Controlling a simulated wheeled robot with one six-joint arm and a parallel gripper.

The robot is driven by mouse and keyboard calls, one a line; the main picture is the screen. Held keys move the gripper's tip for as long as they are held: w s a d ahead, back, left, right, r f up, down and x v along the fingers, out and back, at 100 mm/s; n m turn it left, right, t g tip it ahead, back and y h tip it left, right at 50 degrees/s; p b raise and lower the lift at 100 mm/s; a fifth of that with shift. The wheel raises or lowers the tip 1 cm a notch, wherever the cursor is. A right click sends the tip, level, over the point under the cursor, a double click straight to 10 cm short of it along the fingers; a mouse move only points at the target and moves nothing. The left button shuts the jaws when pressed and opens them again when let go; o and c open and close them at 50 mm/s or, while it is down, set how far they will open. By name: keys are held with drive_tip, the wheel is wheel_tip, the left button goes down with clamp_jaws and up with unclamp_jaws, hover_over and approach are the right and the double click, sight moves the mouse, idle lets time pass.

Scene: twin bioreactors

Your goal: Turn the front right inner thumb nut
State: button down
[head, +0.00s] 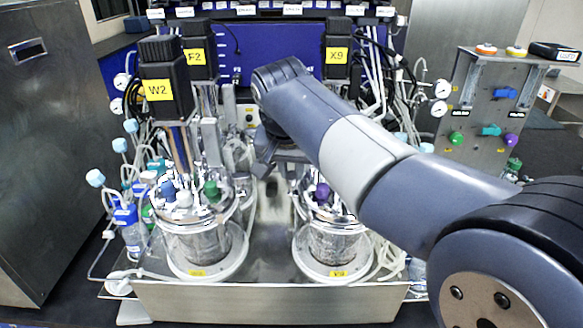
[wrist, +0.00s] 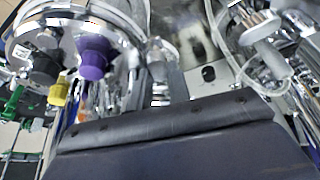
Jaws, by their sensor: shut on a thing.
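The front right vessel (head: 335,245) stands on the steel tray, with a purple knob (head: 321,191) on its metal lid. My gripper (head: 268,160) is at the inner, left side of this vessel's lid, partly hidden by my arm. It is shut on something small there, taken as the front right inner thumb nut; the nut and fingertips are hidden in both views. In the wrist view, my gripper's dark body (wrist: 180,145) fills the lower part, and the purple knob (wrist: 92,57) is beyond it on the left.
The front left vessel (head: 200,245) stands close by, with a motor marked W2 (head: 160,85) above it. Tubes and blue-capped lines crowd the left. A valve panel (head: 485,110) stands at right. A narrow gap separates the two front vessels.

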drive_tip(key=m+h+p, duration=0.1)
drive_tip(key=m, duration=0.3)
drive_tip(key=shift+a+r+m+g+h+p, duration=0.1)
drive_tip(key=shift+m+g+h+p, duration=0.2)
drive_tip(key=shift+m+h+p, duration=0.1)
drive_tip(key=m+g+h+p, duration=0.1)
drive_tip(key=m, duration=0.3)
drive_tip(key=shift+w, duration=0.1)
drive_tip(key=m+g, duration=0.1)
drive_tip(key=m, duration=0.1)
drive_tip(key=m+g, duration=0.1)
drive_tip(key=m, duration=0.2)
drive_tip(key=shift+w+h+p, duration=0.1)
drive_tip(key=shift+h+p, duration=0.2)
drive_tip(key=shift+h, duration=0.1)
drive_tip(key=shift+m+g, duration=0.8)
drive_tip(key=shift+m, duration=1.2)
drive_tip(key=c, duration=1.3)
unclamp_jaws()
